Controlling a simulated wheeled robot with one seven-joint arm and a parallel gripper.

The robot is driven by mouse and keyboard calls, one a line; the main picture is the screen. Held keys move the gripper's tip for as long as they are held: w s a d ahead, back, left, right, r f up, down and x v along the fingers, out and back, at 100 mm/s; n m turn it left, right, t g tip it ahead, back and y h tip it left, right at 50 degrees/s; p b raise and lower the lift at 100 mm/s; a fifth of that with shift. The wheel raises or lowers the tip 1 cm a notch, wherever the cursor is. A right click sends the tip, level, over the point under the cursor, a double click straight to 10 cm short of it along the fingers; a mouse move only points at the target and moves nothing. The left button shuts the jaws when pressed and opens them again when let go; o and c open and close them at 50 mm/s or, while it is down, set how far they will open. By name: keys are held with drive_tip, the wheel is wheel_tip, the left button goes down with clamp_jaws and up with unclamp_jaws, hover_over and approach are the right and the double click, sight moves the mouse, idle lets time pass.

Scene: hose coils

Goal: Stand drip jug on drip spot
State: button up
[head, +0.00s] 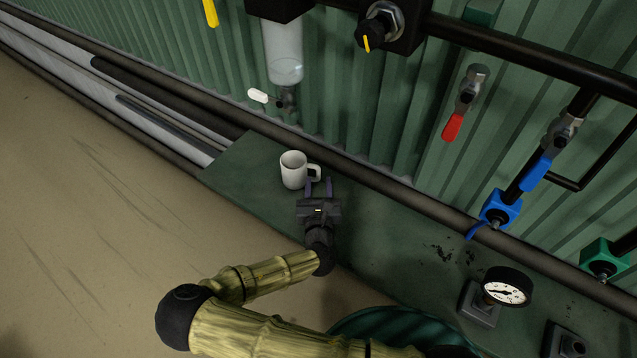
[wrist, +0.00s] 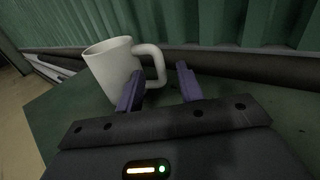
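The drip jug, a white mug-shaped cup with a handle (head: 293,170), stands upright near the left end of a green bench. In the wrist view the jug (wrist: 112,72) is at the left, with its handle pointing right. My gripper (head: 319,187) is at the handle side of the jug. In the wrist view the two purple fingers (wrist: 160,85) are apart, with the handle's lower end behind or beside the left finger. I cannot tell whether the handle lies between them. No marked drip spot is clearly visible.
A clear bowl with a white-levered tap (head: 284,60) hangs on the corrugated wall above and behind the jug. A pressure gauge (head: 507,287) stands on the bench (head: 390,225) at right. Blue and red valve levers are on the wall pipes. The bench between jug and gauge is mostly clear.

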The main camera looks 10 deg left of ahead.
drive_tip(key=shift+s+d, duration=0.2)
drive_tip(key=shift+s, duration=0.65)
drive_tip(key=shift+s+d, duration=0.15)
drive_tip(key=shift+s, duration=0.65)
